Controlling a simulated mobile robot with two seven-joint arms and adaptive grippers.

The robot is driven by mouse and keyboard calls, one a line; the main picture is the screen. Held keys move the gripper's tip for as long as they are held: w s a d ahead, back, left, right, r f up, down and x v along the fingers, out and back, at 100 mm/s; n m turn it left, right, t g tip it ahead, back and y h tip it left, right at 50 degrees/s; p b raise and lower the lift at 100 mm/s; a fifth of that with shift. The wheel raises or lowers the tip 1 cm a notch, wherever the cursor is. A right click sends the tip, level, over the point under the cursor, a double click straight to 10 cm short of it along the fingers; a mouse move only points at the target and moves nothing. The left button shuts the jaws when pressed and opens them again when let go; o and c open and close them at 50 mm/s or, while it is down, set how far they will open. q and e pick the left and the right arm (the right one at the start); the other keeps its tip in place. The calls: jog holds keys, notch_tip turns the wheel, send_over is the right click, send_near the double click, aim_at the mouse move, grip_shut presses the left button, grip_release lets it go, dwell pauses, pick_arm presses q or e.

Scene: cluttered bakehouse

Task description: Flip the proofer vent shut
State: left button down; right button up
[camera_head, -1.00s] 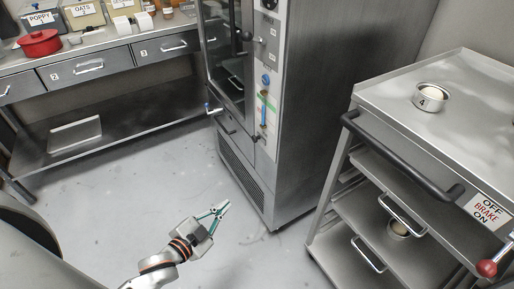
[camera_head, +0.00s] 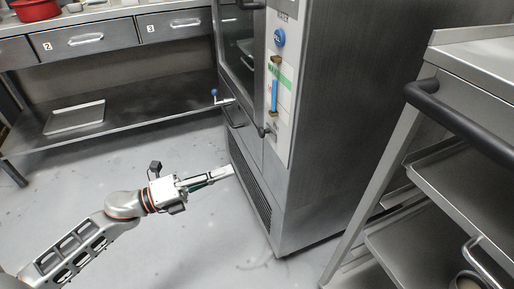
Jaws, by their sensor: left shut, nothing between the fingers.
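The proofer is the tall steel cabinet (camera_head: 340,110) in the middle of the head view, with a dark glass door on its left face. A small lever with a blue ball end (camera_head: 214,94) sticks out to the left from its door side. A louvred grille (camera_head: 250,184) is low on the same face. I cannot tell for certain which part is the vent. My left gripper (camera_head: 228,172) is shut and empty, pointing right in front of the grille, below the lever; I cannot tell whether its tips touch the cabinet. My right gripper is not in view.
The control strip carries a blue knob (camera_head: 279,38) and a blue gauge tube (camera_head: 274,96). A steel rack with a dark handle (camera_head: 455,118) stands close on the right. A workbench with drawers (camera_head: 85,40) and a tray (camera_head: 75,118) on its lower shelf is at the left.

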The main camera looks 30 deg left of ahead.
aim_at(272, 138)
pick_arm(q)
jog(key=w+d+r, duration=0.1)
jog(key=w, duration=0.2)
jog(key=w+d, duration=0.1)
jog(key=w, duration=0.2)
jog(key=w+d+r+b, duration=0.1)
jog(key=w, duration=0.2)
jog(key=shift+w+d+r, duration=0.15)
jog(key=shift+w+r, duration=0.15)
jog(key=shift+w, duration=0.05)
jog(key=shift+r, duration=0.1)
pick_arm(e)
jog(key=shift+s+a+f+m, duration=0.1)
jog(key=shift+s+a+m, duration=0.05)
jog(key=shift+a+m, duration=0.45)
pick_arm(q)
jog(key=shift+w, duration=0.1)
